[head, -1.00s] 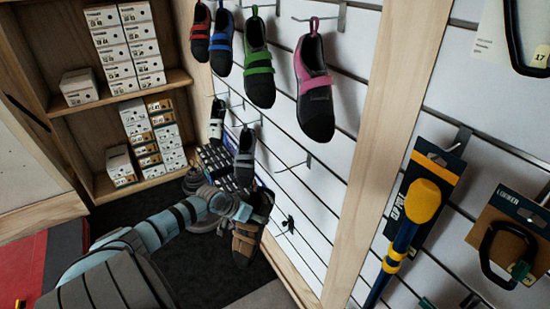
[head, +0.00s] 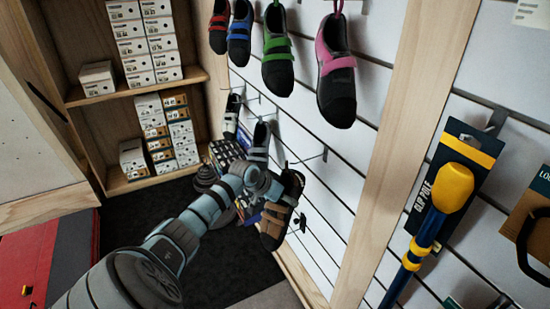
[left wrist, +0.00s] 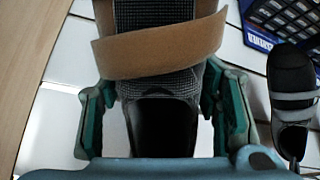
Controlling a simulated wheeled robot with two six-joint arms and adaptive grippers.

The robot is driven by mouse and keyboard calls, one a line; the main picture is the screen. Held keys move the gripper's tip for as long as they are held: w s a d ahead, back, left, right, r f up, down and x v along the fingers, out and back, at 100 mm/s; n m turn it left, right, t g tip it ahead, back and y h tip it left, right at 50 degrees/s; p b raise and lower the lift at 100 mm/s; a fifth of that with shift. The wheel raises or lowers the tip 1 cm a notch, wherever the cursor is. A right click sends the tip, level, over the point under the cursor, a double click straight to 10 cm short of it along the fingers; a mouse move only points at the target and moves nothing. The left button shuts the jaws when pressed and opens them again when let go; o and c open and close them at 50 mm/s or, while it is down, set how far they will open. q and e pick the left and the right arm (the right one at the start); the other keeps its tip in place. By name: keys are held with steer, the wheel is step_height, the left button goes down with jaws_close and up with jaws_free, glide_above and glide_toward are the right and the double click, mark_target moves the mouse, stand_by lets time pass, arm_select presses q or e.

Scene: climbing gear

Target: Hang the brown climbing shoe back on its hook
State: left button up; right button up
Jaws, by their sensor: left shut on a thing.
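The brown climbing shoe (head: 276,222) hangs toe down in my left gripper (head: 277,183), close to the slatted wall. In the left wrist view its brown strap (left wrist: 160,45) and dark opening lie between the two fingers of the left gripper (left wrist: 165,105), which is shut on the shoe. An empty hook (head: 311,158) sticks out from the wall, above and to the right of the shoe in the head view. The shoe is apart from this hook. My right gripper is not in view.
A grey-strapped shoe (head: 258,145) hangs just behind my gripper; it also shows in the left wrist view (left wrist: 292,100). Green (head: 278,50) and pink (head: 336,75) shoes hang above. A blue crate (left wrist: 285,22) is nearby. Shoe boxes (head: 145,45) fill the shelves at left.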

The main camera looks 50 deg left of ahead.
mark_target(298, 193)
arm_select(q)
steer(key=shift+w+d+f+b, duration=0.1)
steer(key=shift+w+d+b, duration=0.15)
steer(key=shift+w+b, duration=0.6)
steer(key=shift+w+d+f+b, duration=0.1)
steer(key=shift+w+d+b, duration=0.15)
steer(key=shift+w+b, duration=0.6)
steer(key=shift+w+d+f+b, duration=0.1)
steer(key=shift+w+d+b, duration=0.15)
steer(key=shift+w+b, duration=0.6)
steer(key=shift+w+d+f, duration=0.2)
steer(key=shift+w+f, duration=0.05)
steer(key=shift+w, duration=0.5)
steer(key=shift+f, duration=0.1)
steer(key=o, duration=1.6)
steer(key=shift+c, duration=0.2)
